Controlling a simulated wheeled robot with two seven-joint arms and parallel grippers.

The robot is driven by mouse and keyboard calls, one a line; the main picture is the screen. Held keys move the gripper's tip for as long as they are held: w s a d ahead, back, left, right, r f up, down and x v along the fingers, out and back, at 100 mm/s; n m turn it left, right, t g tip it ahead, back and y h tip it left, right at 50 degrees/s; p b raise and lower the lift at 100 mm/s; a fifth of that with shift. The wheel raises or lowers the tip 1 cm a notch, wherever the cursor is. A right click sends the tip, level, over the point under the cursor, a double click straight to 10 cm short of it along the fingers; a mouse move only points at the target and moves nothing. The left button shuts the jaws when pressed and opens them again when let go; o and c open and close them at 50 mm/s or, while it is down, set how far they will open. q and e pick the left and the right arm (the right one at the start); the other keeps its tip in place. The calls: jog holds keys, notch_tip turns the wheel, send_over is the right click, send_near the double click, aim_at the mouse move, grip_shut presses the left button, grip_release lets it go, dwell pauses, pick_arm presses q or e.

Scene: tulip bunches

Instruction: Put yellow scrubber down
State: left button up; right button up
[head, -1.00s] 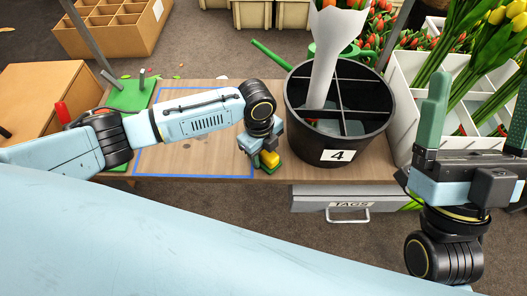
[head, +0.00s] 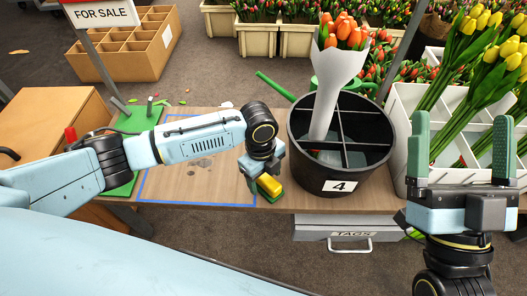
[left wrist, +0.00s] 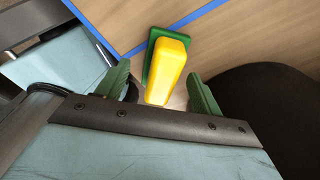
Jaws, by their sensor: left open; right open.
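The yellow scrubber (head: 269,186) has a yellow body on a green base. It rests on the wooden table near its front edge, just right of the blue tape outline. It also shows in the left wrist view (left wrist: 167,72), between the two green fingers. My left gripper (head: 257,180) is just above and behind it, with its fingers open and apart on either side of the yellow body (left wrist: 160,92). My right gripper (head: 460,150) is open and empty at the right, fingers pointing up.
A black bucket (head: 305,185) marked 4, with dividers and a wrapped orange tulip bunch, stands close right of the scrubber. White crates (head: 403,80) of tulips are at the right. The taped area (head: 200,185) holds grey wet-looking spots. A green mat (head: 137,120) lies at the left.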

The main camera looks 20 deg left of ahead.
aim_at(266, 178)
pick_arm(q)
jog(key=r+p, duration=0.1)
jog(key=r, duration=0.1)
jog(key=r+p, duration=0.1)
jog(key=r, duration=0.2)
jog(key=shift+w+a, duration=0.2)
notch_tip(266, 178, up, 4)
jog(key=shift+w+a+f+p, duration=0.1)
jog(key=shift+w+a+p, duration=0.05)
jog(key=shift+p, duration=0.7)
jog(key=shift+r, duration=0.25)
pick_arm(e)
notch_tip(266, 178, down, 12)
jog(key=w+d+g+h, duration=0.1)
jog(key=w+g+h, duration=0.1)
jog(key=g, duration=0.7)
jog(key=shift+d+f+g+h, duration=0.2)
jog(key=shift+f+g+h, duration=0.1)
jog(key=shift+h, duration=0.4)
jog(key=shift+w, duration=0.1)
